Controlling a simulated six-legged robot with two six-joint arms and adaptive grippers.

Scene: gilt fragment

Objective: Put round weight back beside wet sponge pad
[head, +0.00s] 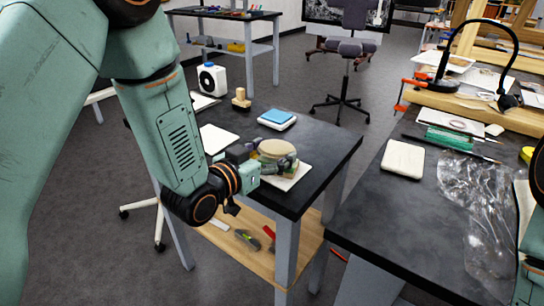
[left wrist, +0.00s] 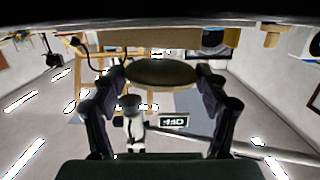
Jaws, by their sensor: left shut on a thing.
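The round weight (head: 275,148) is a beige, thick disc. My left gripper (head: 277,163) is shut on it, with dark fingers around its sides, over a white tile (head: 291,180) near the right end of the small black table. I cannot tell whether the weight touches the tile. In the left wrist view the round weight (left wrist: 162,72) shows as a dark olive oval between both fingers. The wet sponge pad (head: 278,116) is blue and lies on a white tray, behind the gripper and apart from it. My right gripper is out of view.
A wooden knob-like block (head: 240,99) stands left of the sponge tray. White sheets (head: 217,138) lie at the table's left. The black table top (head: 325,145) is clear right of the sponge. A gap separates it from the right workbench (head: 390,225), which holds a white pad (head: 403,159) and crumpled plastic.

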